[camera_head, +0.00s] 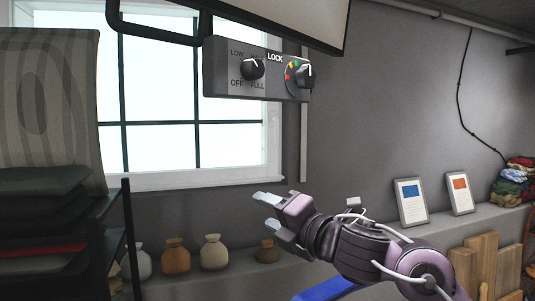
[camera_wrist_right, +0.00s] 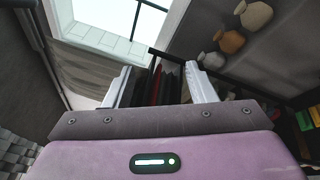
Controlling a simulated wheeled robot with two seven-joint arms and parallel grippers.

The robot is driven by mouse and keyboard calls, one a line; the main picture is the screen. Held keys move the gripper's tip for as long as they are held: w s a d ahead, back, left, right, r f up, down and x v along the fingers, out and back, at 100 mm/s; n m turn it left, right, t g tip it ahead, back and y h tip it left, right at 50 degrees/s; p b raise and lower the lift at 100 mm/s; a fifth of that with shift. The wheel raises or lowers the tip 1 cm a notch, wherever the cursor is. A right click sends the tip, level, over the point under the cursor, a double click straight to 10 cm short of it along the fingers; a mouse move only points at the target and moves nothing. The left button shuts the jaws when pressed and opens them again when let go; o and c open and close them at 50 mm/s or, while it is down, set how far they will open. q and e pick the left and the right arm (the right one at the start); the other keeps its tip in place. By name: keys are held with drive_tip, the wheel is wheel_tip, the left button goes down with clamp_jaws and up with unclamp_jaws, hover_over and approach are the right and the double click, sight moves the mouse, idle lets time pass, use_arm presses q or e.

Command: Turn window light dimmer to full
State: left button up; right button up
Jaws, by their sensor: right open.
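The grey control panel (camera_head: 225,85) hangs below a dark-framed board near the top middle of the head view. The right black knob (camera_head: 305,75) sits by a LOCK label and coloured marks. My right gripper (camera_head: 268,211) is open and empty, well below the panel and apart from it, pointing left. Its two fingers also show spread in the wrist view (camera_wrist_right: 158,85). My left gripper is not in view.
A bright window (camera_head: 160,95) lies behind the panel. Several vases (camera_head: 176,256) stand on the ledge below. A dark rack (camera_head: 126,230) with folded cloth and a striped cushion (camera_head: 50,95) is at left. Two framed cards (camera_head: 411,201) stand at right. Air between gripper and panel is clear.

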drive_tip(key=s+r+n+g+y, duration=0.15)
drive_tip(key=s+r+n, duration=0.25)
drive_tip(key=r+n, duration=0.7)
drive_tip(key=n+p, duration=0.1)
drive_tip(key=n, duration=0.2)
approach(259, 69)
drive_tip(key=w, duration=0.1)
drive_tip(key=shift+g, duration=0.25)
drive_tip(key=p+x, duration=0.2)
drive_tip(key=x, duration=0.1)
drive_tip(key=p+x, duration=0.1)
drive_tip(key=x, duration=0.3)
drive_tip(key=shift+s+a+r+p, duration=0.1)
drive_tip(key=shift+a+r+p, duration=0.05)
drive_tip(key=shift+a+p, duration=0.2)
drive_tip(key=shift+a, duration=0.15)
drive_tip(key=shift+w, duration=0.2)
drive_tip(key=shift+c, duration=0.4)
drive_tip(key=c, duration=0.9)
